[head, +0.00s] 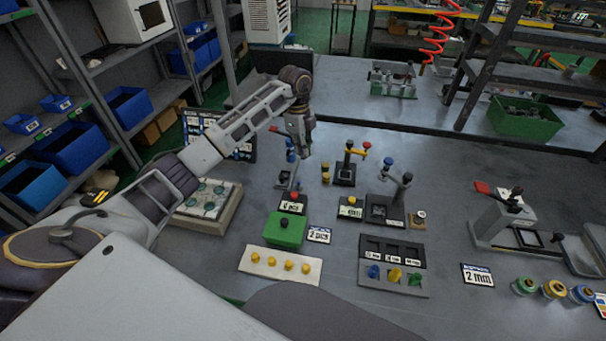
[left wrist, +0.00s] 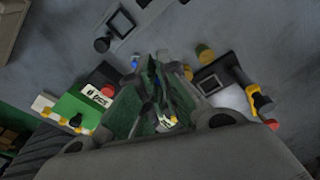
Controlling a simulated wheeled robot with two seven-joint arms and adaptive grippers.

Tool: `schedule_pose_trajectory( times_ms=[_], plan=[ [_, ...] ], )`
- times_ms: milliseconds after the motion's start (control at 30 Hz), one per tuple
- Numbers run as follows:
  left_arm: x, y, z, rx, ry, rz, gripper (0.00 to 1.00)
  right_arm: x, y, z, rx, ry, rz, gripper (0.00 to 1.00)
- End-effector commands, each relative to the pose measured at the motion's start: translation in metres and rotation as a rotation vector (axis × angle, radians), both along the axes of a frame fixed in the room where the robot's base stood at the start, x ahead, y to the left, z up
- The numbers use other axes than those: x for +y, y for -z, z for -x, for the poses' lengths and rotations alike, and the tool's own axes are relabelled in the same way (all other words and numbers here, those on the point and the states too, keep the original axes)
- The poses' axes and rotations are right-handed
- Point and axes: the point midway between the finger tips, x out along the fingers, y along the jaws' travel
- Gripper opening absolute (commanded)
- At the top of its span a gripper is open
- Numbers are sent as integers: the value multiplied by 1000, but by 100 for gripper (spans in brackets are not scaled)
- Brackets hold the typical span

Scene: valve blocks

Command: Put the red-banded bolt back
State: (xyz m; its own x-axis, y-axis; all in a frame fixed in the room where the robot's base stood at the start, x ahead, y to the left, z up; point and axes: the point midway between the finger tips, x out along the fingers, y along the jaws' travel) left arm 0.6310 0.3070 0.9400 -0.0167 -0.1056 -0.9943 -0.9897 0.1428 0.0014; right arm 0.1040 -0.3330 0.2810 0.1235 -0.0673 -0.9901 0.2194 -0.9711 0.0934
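My left gripper (head: 303,150) points down over the back of the bench, beside a small fixture with a blue knob (head: 291,156). In the left wrist view its dark and green fingers (left wrist: 155,75) lie close together, and a small white-and-yellow spot shows among them. I cannot tell whether they grip anything. No bolt with a clear red band can be made out. Several yellow-headed bolts (head: 288,265) stand in a white plate (head: 248,267) near the front. A small yellow piece (head: 325,174) stands right of the gripper. My right gripper is out of view.
A green box (head: 286,232) with a black knob stands behind the plate. Lever fixtures (head: 345,172) (head: 385,208) stand to the right. A dark tray (head: 392,248) holds blue, yellow and green pieces. A red-handled press (head: 507,215) stands far right. Bare bench lies between them.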

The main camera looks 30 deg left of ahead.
Motion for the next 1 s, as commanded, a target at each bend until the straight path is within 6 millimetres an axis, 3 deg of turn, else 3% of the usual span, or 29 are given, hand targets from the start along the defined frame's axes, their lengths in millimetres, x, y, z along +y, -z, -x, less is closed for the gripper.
schedule_pose_trajectory(
  times_ms=[400,1000],
  plan=[
    [0,51,0,2,-1,0,0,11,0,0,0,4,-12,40],
    [0,67,1,1,1,1,0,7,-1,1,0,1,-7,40]
  ],
)
